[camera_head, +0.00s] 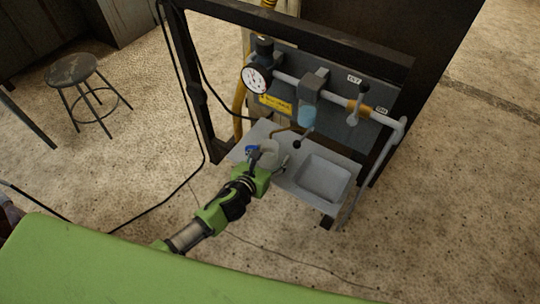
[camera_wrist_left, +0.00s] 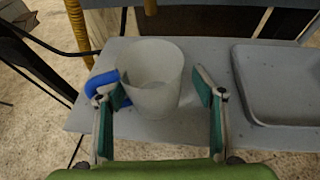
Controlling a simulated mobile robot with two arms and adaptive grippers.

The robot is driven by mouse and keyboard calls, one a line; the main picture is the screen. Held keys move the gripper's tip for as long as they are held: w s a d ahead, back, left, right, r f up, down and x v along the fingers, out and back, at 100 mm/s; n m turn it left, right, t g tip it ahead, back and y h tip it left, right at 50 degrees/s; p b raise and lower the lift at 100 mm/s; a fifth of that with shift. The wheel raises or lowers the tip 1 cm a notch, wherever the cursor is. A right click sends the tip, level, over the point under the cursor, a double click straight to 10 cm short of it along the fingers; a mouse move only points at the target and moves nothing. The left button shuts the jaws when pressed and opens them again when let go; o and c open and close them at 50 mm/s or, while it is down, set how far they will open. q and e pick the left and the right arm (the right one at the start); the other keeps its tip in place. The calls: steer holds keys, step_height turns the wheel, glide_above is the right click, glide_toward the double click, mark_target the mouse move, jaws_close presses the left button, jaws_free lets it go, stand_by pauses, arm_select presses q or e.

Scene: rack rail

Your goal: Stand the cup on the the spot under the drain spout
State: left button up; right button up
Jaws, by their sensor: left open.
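A whitish, translucent cup (camera_head: 268,150) stands upright on a grey shelf (camera_head: 250,138), left of the recessed tray. In the left wrist view the cup (camera_wrist_left: 152,85) shows a blue handle (camera_wrist_left: 99,82) on its left side. My left gripper (camera_head: 268,162) is open, with one finger on each side of the cup. In the wrist view the left gripper (camera_wrist_left: 158,88) has its left finger by the handle and a gap before its right finger. A thin brass-coloured spout (camera_head: 281,130) comes off below the blue filter bowl (camera_head: 307,116), just above and behind the cup. The spot under it is not clearly visible.
A recessed tray (camera_head: 323,178) fills the shelf's right part. A dark frame post (camera_head: 199,95) stands left. A stool (camera_head: 75,72) is farther off.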

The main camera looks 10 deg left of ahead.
arm_select(q)
steer(key=shift+s, duration=0.2)
steer(key=shift+v, duration=3.85)
